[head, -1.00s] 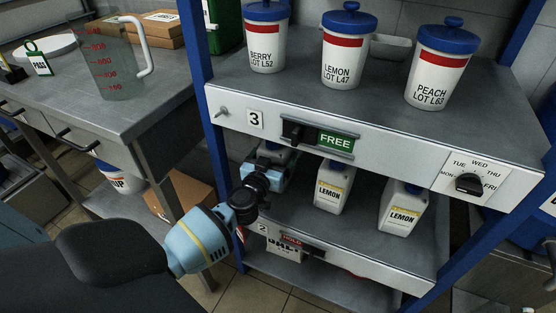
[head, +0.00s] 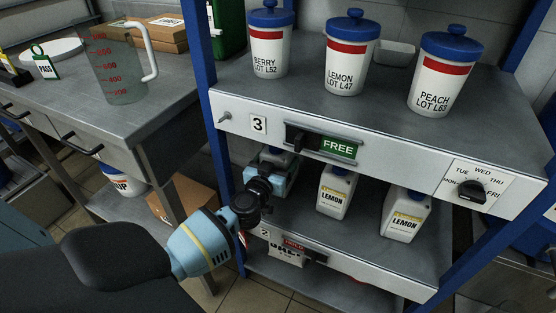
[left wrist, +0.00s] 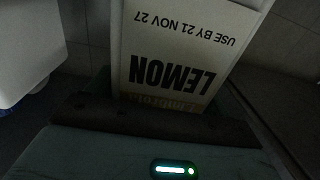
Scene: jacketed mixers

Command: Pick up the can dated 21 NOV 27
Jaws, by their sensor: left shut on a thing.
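The can (left wrist: 185,50) is white and fills the middle of the left wrist view. Its label, upside down there, reads LEMON and USE BY 21 NOV 27. My left gripper (left wrist: 155,120) is shut on it. In the head view my left gripper (head: 268,174) reaches onto the shelf under the FREE sign, and the can is mostly hidden behind it. Two other white LEMON cans, a middle one (head: 336,192) and a right one (head: 404,216), stand to the right on that shelf. Their dates are too small to read. My right gripper is not in view.
The upper shelf (head: 295,98) is close above my left gripper and bears BERRY, LEMON and PEACH jars. A blue post (head: 205,70) stands at its left. A bench (head: 140,125) with a measuring jug (head: 117,70) is further left. A HOLD sign is on the lower shelf edge.

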